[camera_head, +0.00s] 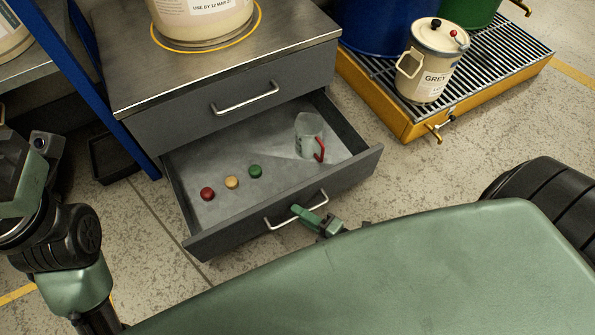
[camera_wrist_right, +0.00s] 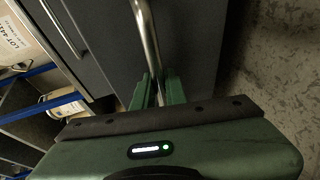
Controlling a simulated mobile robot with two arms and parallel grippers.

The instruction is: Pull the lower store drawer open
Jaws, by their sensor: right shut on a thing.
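The lower store drawer (camera_head: 280,207) stands pulled out of the grey cabinet in the head view. Its inside shows, with a red, a yellow and a green round piece and a clear jug (camera_head: 309,136) with a red handle. My right gripper (camera_head: 303,213) is at the drawer's front and shut on its bar handle (camera_head: 284,223). In the right wrist view the bar handle (camera_wrist_right: 147,40) runs down between the green fingers (camera_wrist_right: 159,92). My left arm is at the left edge of the head view; its fingertips do not show clearly.
The upper drawer (camera_head: 200,112) is closed above, with a large tub (camera_head: 203,22) on the steel top (camera_head: 130,60). To the right, a yellow grated pallet (camera_head: 400,118) carries a cream can (camera_head: 431,62) and drums. A blue post (camera_head: 75,85) stands at the left.

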